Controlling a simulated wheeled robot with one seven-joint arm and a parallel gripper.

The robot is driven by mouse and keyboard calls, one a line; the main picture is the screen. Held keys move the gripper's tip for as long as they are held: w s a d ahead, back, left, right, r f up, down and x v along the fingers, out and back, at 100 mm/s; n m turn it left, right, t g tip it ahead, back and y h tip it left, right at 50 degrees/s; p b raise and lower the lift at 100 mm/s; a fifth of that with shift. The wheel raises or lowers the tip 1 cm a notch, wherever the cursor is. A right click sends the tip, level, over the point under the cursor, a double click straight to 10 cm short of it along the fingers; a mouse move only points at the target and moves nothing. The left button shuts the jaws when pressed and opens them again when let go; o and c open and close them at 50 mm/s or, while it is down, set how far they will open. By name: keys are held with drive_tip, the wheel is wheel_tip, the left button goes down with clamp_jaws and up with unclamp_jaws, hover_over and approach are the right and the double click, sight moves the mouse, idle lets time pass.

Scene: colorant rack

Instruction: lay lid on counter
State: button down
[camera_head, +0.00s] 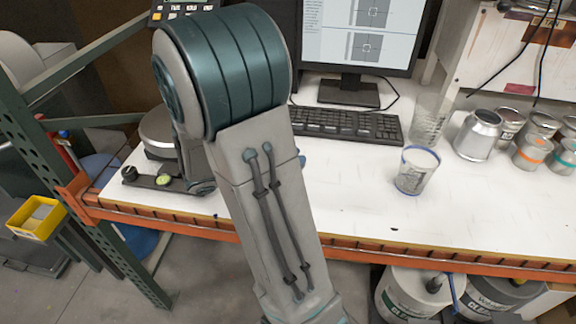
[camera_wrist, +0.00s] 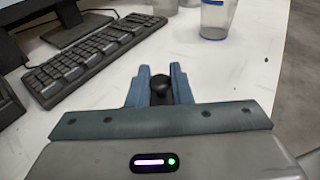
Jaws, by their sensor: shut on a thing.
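My gripper (camera_wrist: 160,70) shows in the wrist view, its two blue-grey fingers closed around a small dark round knob. I take this knob to be the handle of the lid (camera_wrist: 160,84); the rest of the lid is hidden. The white counter (camera_wrist: 238,78) lies beyond and beneath the fingers, and its bare top also shows in the head view (camera_head: 350,205). I cannot tell how high the lid is above the counter. In the head view my own arm hides the gripper and the lid.
A black keyboard (camera_head: 350,125) lies before the monitor (camera_head: 360,40). A blue-rimmed clear cup (camera_head: 416,171) stands on the counter, with a larger clear beaker (camera_head: 430,118) behind it. A silver can (camera_head: 478,135) and several small tins stand right. Bare counter lies in front of the keyboard.

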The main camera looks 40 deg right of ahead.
drive_tip(key=shift+w+d+f, duration=0.25)
drive_tip(key=shift+w+f, duration=0.1)
drive_tip(key=shift+w, duration=0.15)
drive_tip(key=shift+w+d+f, duration=0.2)
drive_tip(key=shift+w+f, duration=0.15)
drive_tip(key=shift+w, duration=0.15)
drive_tip(key=shift+f, duration=1.95)
drive_tip(key=shift+f+b, duration=0.45)
drive_tip(key=shift+f, duration=0.2)
drive_tip(key=c, duration=1.3)
unclamp_jaws()
drive_tip(key=shift+r, duration=0.1)
